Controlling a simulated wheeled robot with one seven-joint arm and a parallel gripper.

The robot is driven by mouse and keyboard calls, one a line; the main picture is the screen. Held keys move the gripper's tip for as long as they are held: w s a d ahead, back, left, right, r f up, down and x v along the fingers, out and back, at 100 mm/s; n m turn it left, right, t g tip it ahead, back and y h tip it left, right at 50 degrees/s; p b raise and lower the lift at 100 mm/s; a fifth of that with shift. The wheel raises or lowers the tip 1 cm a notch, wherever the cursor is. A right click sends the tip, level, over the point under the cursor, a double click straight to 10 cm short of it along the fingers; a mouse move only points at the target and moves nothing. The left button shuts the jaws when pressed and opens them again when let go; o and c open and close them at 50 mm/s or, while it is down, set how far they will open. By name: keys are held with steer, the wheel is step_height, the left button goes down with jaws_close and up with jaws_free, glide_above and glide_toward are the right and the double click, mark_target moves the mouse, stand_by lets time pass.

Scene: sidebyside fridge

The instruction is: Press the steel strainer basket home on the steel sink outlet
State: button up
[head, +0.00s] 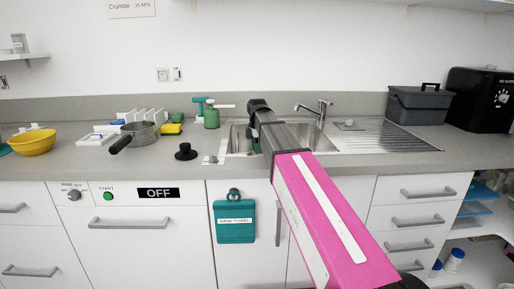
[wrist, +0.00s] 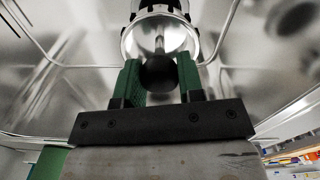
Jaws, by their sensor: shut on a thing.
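In the wrist view, my gripper (wrist: 161,76) has its green fingers closed around the black round knob of the steel strainer basket (wrist: 160,36). The shiny round basket is just beyond the fingertips, with dark slots at its rim. The basket is down inside the sink bowl. The steel outlet is not clearly visible, and I cannot tell whether the basket is seated or apart from it. In the head view, my arm reaches over the steel sink (head: 238,139) and hides the basket; a small green part of my gripper (head: 256,147) shows inside the bowl.
The tap (head: 320,112) stands behind the sink, right of my arm. The ribbed drainboard (head: 378,136) is to the right. A green spray bottle (head: 211,118), black stopper (head: 186,152) and saucepan (head: 140,134) stand left. Steel bowl walls surround my gripper.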

steer(key=shift+f, duration=2.85)
steer(key=shift+f, duration=0.8)
steer(key=o, duration=0.9)
step_height(320, 180, up, 11)
steer(key=shift+f, duration=0.1)
